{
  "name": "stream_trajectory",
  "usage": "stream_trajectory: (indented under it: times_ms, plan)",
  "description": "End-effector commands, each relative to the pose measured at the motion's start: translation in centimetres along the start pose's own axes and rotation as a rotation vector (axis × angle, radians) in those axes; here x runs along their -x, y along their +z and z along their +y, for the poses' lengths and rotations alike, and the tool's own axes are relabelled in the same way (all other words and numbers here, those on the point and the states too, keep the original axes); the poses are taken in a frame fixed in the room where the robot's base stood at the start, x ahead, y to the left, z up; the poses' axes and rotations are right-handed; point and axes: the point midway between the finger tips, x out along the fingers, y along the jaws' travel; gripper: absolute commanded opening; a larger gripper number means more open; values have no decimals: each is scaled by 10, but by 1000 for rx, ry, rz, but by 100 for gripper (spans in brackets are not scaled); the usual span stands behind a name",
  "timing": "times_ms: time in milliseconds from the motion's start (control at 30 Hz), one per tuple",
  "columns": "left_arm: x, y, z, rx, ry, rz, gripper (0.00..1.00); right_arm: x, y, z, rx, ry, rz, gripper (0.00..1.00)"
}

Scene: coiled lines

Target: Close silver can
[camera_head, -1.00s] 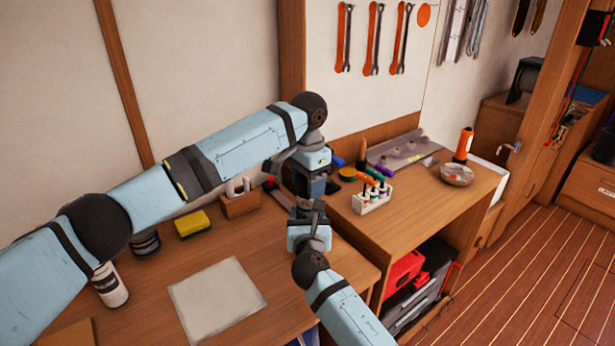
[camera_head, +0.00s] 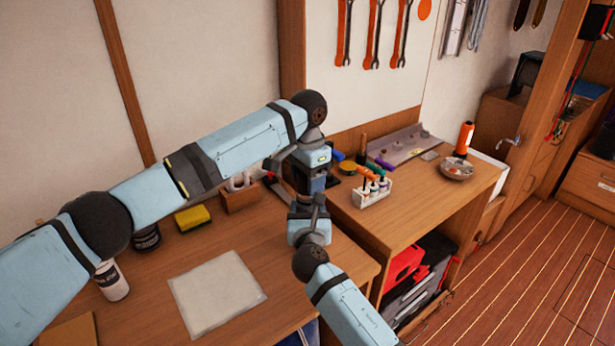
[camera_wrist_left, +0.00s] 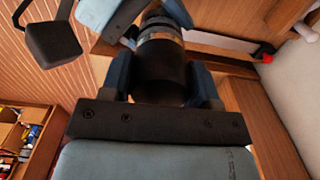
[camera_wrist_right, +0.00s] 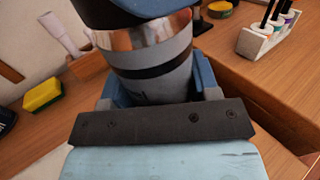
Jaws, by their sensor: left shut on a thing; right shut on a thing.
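The silver can (camera_wrist_right: 150,72) is a grey cylinder with a shiny silver band and a black stripe. My right gripper (camera_wrist_right: 155,85) is shut around its body. A dark cap (camera_wrist_right: 130,8) sits at the can's top end in the right wrist view. My left gripper (camera_wrist_left: 162,80) is shut on this dark cylinder (camera_wrist_left: 160,72), with the silver band (camera_wrist_left: 160,35) just beyond it. Cap and can appear in line; whether the cap is fully seated cannot be told. In the head view my left gripper (camera_head: 312,182) is close above my right gripper (camera_head: 312,212), and they mostly hide the can.
A yellow sponge (camera_head: 193,218), a wooden holder (camera_head: 239,197) and a pale sheet (camera_head: 217,292) lie on the desk (camera_head: 160,325). A white rack of bottles (camera_head: 372,194) stands on the bench to the right.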

Motion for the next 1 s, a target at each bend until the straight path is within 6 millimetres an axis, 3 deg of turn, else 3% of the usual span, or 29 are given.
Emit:
stream_trajectory:
  times_ms: [167,200,300,667,1000]
  plan:
    - [-4,0,0,0,0,0,34,0,0,0,0,0,0,13]
    - [-4,0,0,0,0,0,64,0,0,0,0,0,0,13]
    - [-3,0,0,0,0,0,85,0,0,0,0,0,0,13]
    - [3,0,0,0,-1,2,85,0,0,0,0,0,0,13]
    - [69,-1,0,-1,-1,3,85,0,0,0,0,0,0,13]
